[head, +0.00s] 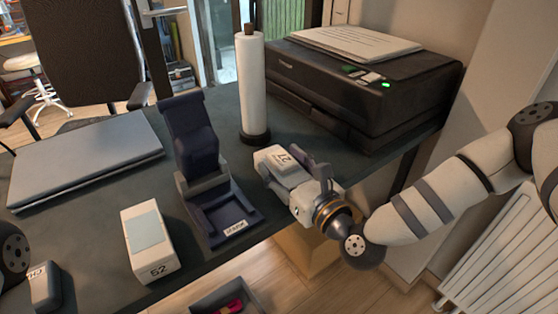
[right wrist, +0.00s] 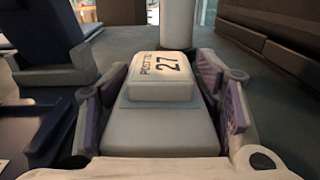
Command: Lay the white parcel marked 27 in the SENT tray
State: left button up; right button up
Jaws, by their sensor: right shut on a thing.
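The white parcel marked 27 (head: 280,163) is at the tip of my right gripper (head: 298,180), near the desk's front edge. In the right wrist view the parcel (right wrist: 162,72) lies between the two purple-padded fingers, its number facing up. The gripper is shut on it. I cannot tell whether the parcel touches the desk. I cannot read the word SENT anywhere. A dark blue stand with a low, shallow base (head: 219,209) is left of the parcel; its small front label is unclear.
A white box marked 52 (head: 147,243) stands left of the blue stand. A paper roll (head: 251,85) and a black printer (head: 365,92) are behind the parcel. A closed grey laptop (head: 87,158) lies at left. An open grey bin (head: 205,302) with a pink item is below the desk edge.

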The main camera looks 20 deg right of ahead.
jog(key=shift+f, duration=0.15)
jog(key=o, duration=1.3)
jog(key=shift+c, duration=0.2)
